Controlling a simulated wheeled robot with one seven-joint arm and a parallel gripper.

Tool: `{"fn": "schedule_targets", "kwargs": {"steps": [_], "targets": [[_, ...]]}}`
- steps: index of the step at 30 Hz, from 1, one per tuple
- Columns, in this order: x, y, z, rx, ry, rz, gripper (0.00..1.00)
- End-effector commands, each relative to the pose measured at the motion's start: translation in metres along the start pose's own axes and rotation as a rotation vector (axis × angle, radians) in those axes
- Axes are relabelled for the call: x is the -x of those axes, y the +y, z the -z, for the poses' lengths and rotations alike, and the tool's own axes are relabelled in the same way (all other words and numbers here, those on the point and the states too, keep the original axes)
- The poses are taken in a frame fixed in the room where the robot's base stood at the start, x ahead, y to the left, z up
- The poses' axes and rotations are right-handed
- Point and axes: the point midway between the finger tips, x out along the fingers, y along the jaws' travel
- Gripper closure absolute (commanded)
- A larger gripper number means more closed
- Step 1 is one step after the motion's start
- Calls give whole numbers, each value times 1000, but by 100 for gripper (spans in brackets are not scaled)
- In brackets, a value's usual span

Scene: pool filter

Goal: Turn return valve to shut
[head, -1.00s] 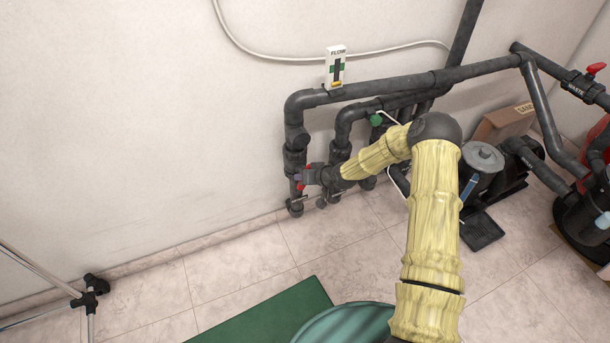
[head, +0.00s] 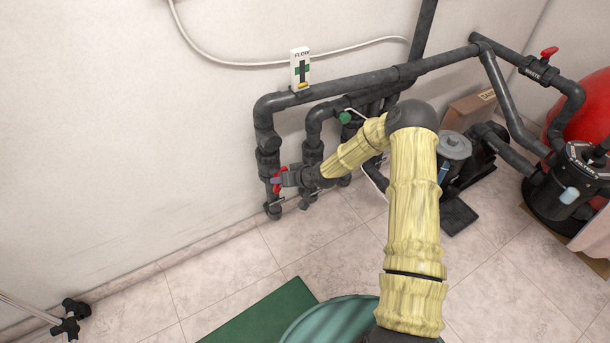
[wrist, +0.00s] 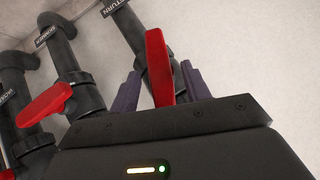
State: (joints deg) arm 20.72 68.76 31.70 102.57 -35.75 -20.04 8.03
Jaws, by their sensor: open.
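The return valve's red handle (wrist: 160,68) stands between the two purple fingers of my gripper (wrist: 158,92) in the wrist view. It points roughly along its dark pipe (wrist: 128,25), which carries a RETURN label. The fingers are open on both sides of the handle, and whether either touches it I cannot tell. In the head view the red handle (head: 279,181) shows on the leftmost upright pipe near the wall, with my gripper (head: 287,178) at it from the right. The gripper body hides the lower valve.
Beside it in the wrist view is another red valve handle (wrist: 45,104), set across its pipe. Neighbouring upright pipes (head: 312,150) stand close on the right. A pump (head: 454,150) and red filter tank (head: 585,110) are farther right. The floor at left is mostly clear.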

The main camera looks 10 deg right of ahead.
Motion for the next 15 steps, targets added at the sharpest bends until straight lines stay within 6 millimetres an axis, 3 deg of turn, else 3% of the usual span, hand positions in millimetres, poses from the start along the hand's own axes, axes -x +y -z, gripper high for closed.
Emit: {"fn": "schedule_targets", "kwargs": {"steps": [15], "targets": [[108,0,2,-2,-1,-2,53]]}}
